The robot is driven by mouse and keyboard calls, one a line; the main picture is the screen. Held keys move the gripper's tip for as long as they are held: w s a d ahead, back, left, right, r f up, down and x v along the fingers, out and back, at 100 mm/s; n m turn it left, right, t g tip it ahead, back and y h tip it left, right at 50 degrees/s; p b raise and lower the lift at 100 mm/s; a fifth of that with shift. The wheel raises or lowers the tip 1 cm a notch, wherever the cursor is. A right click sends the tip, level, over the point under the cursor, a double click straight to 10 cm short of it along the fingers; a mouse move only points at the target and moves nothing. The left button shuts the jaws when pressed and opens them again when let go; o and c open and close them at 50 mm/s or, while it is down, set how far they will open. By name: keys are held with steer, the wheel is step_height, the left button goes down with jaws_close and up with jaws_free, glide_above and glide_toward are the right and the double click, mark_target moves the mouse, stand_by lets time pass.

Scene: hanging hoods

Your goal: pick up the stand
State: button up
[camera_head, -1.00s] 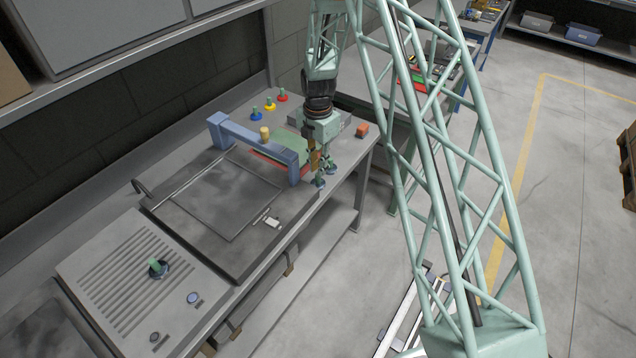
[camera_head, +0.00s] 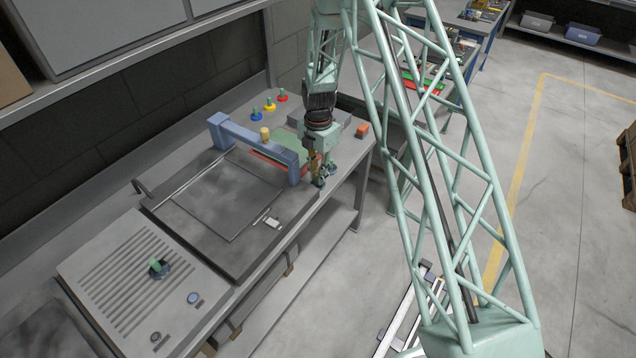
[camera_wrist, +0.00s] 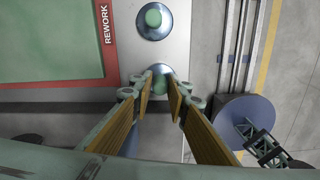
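Several small stands with green knobs are in view, and I cannot tell which one the task names. In the wrist view one stand (camera_wrist: 159,71) lies just beyond my gripper (camera_wrist: 159,88), in line with the gap between its fingertips; the fingers partly hide it. My gripper is open, with tan pads on both fingers. In the head view my gripper (camera_head: 317,177) is low at the bench's right front edge. Another stand (camera_head: 157,267) is on the grilled plate.
A blue bridge-shaped frame (camera_head: 255,139) stands left of my gripper. The green mat (camera_wrist: 50,40) has a red REWORK border. An orange block (camera_head: 362,130) lies to the right.

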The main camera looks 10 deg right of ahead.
steer(key=shift+f, duration=0.65)
steer(key=shift+c, duration=0.3)
jaws_close()
